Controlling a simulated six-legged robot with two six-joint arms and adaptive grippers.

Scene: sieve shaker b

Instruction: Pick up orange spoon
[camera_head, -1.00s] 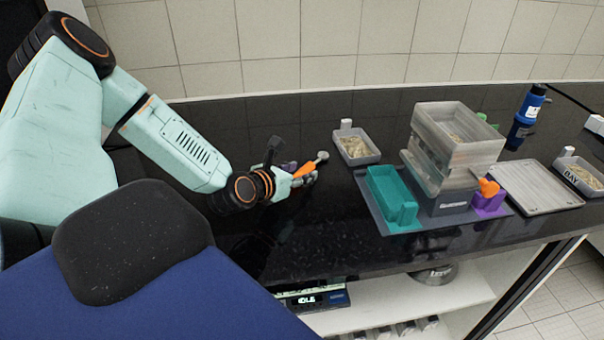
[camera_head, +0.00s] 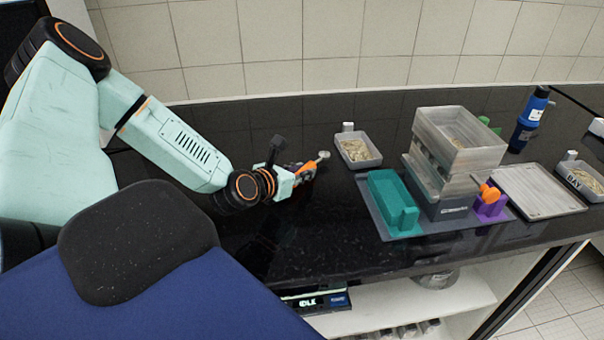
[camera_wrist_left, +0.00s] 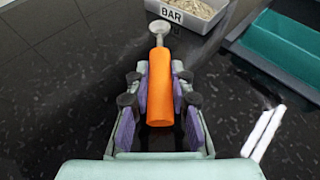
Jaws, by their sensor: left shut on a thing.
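The orange spoon (camera_head: 308,167) has a thick orange handle and a small grey bowl at its far end. It is at my left gripper, left of the middle of the black counter. In the left wrist view the spoon (camera_wrist_left: 160,88) lies lengthwise between the purple finger pads, its bowl pointing away towards a tray marked BAR. My left gripper (camera_head: 303,172) is shut on the handle; its fingers also show in the left wrist view (camera_wrist_left: 160,80). I cannot tell whether the spoon touches the counter. My right gripper is not in view.
A tray of grains (camera_head: 357,151) sits just beyond the spoon. To its right are a teal bin (camera_head: 385,194), a stacked sieve unit (camera_head: 455,150) and a purple holder (camera_head: 490,206) with another orange item. The counter's front edge is near; bare counter lies around the gripper.

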